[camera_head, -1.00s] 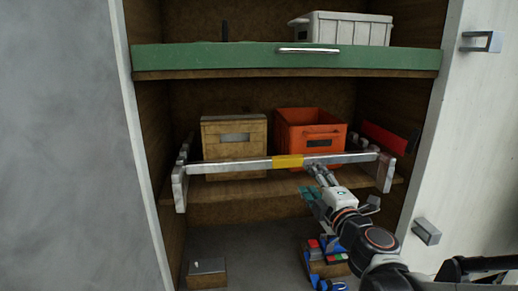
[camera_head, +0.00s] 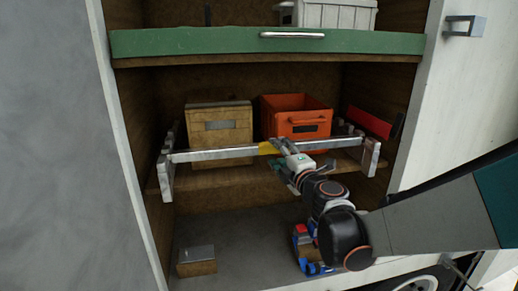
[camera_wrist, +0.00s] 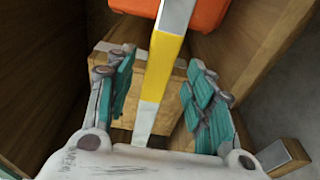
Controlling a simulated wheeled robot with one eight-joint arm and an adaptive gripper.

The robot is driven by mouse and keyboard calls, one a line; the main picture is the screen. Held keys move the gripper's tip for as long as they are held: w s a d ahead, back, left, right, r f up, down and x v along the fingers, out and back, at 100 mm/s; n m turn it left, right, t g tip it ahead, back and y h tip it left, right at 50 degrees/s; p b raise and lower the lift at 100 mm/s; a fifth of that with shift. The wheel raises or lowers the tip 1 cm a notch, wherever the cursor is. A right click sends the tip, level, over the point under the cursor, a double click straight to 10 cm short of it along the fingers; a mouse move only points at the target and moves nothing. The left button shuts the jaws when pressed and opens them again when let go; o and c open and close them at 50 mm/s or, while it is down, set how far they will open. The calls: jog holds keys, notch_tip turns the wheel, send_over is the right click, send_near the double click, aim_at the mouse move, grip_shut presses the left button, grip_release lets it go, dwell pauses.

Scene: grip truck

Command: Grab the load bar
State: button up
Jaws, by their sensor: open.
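The load bar (camera_head: 215,154) is a long metal bar with a yellow middle section, spanning the shelf front between two toothed side racks. In the wrist view its yellow section (camera_wrist: 165,62) and metal part run between my open fingers. My gripper (camera_head: 278,165) is at the yellow section, right of the bar's middle in the head view. In the wrist view my gripper (camera_wrist: 160,100) has teal-padded fingers spread wide, one on each side of the bar, with visible gaps. The fingers do not appear to touch it.
Behind the bar stand a wooden crate (camera_head: 220,109) and an orange crate (camera_head: 297,104). A green-fronted shelf (camera_head: 200,42) is above, with a white bin (camera_head: 338,14). Below are a small box (camera_head: 196,262) and colourful items (camera_head: 305,240). Side walls enclose the compartment.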

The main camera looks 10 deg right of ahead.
aim_at(275, 150)
jog(key=w, duration=0.4)
jog(key=shift+w+a, duration=0.2)
jog(key=shift+a, duration=0.2)
jog(key=shift+s, duration=0.1)
grip_shut()
jog(key=shift+r, duration=0.2)
